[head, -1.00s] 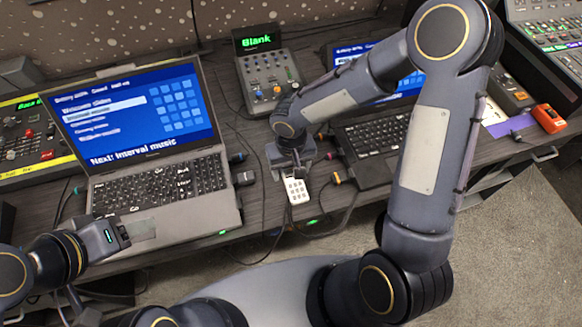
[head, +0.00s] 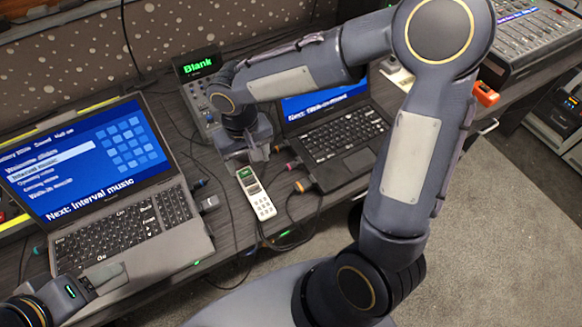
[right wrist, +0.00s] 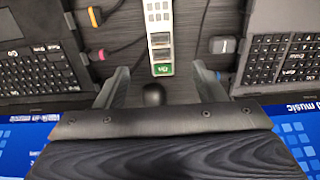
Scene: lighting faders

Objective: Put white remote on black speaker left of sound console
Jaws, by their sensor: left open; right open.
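The white remote (head: 257,195) lies on the dark desk between the two laptops, with pale keys and a small green display at its far end. My right gripper (head: 257,157) is open just beyond that end, apart from the remote. In the right wrist view the remote (right wrist: 160,30) is ahead of the open fingers (right wrist: 163,77), roughly in line with the gap between them. My left gripper (head: 98,278) is open and empty over the left laptop's front edge. The sound console (head: 535,35) is at the upper right. I cannot clearly make out the black speaker; my right arm hides part of that area.
The left laptop (head: 133,215) and right laptop (head: 345,135) flank the remote. A small fader desk (head: 200,95) with a "Blank" display stands behind. Cables run beside the remote. An orange device (head: 486,93) lies near the desk edge. Carpet (head: 490,220) is clear in front.

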